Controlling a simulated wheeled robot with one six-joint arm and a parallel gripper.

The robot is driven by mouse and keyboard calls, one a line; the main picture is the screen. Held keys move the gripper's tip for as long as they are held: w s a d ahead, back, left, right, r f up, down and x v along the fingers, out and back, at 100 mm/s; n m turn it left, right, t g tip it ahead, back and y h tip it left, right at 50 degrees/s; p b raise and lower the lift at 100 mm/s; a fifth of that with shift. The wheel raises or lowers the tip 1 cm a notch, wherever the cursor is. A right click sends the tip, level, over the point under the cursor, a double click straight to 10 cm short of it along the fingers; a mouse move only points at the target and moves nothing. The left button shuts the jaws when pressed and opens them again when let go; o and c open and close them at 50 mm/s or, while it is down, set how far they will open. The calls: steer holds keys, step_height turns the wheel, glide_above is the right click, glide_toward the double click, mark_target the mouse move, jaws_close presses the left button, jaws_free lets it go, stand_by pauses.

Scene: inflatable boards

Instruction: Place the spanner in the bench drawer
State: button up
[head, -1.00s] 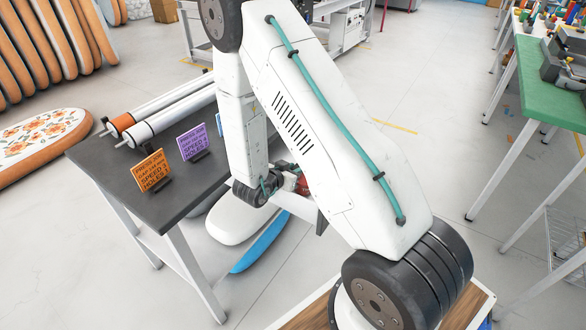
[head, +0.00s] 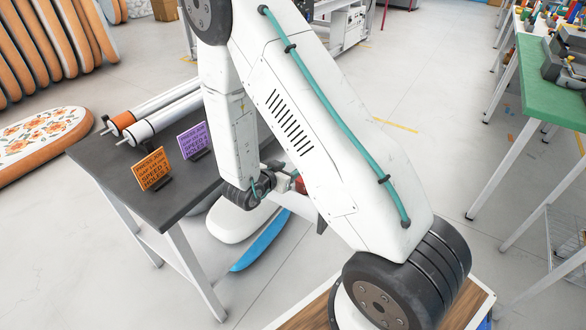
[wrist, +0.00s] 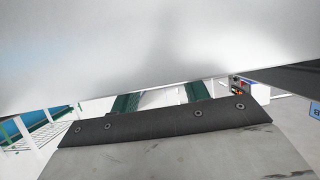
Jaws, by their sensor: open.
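I see no spanner in either view. My gripper (wrist: 165,98) is open; its two green fingers show only in part in the wrist view, cut off by a large pale, smooth surface (wrist: 150,45) very close in front of the camera. I cannot tell whether that surface is part of the drawer. In the head view my wrist hangs beside the dark-topped bench (head: 175,208), and my arm hides most of the gripper. A pale panel (head: 300,205) shows near it; I cannot tell whether it is the drawer.
A white board (head: 240,222) and a blue board (head: 262,242) lie below.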

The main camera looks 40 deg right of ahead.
steer(key=v, duration=0.8)
steer(key=w+a+r+n+t+y, duration=0.3)
steer(key=w+a+r+t+y, duration=0.1)
steer(key=w+a+r+y, duration=0.45)
steer(key=s+a+r+n+y, duration=0.5)
steer(key=s+r+y, duration=0.1)
steer(key=r, duration=0.5)
steer(key=s+d+r+n+g, duration=0.2)
steer(key=s, duration=0.7)
steer(key=s+d+r+n+g+h, duration=0.1)
steer(key=s+d+r+n+g, duration=0.1)
steer(key=s, duration=0.7)
steer(key=s+d+r+n+g+h, duration=0.1)
steer(key=s+d+r+n+g, duration=0.1)
steer(key=s, duration=0.7)
step_height(320, 180, up, 2)
steer(key=shift+d+r+g, duration=0.25)
steer(key=shift+d+g, duration=0.45)
steer(key=shift+d, duration=0.15)
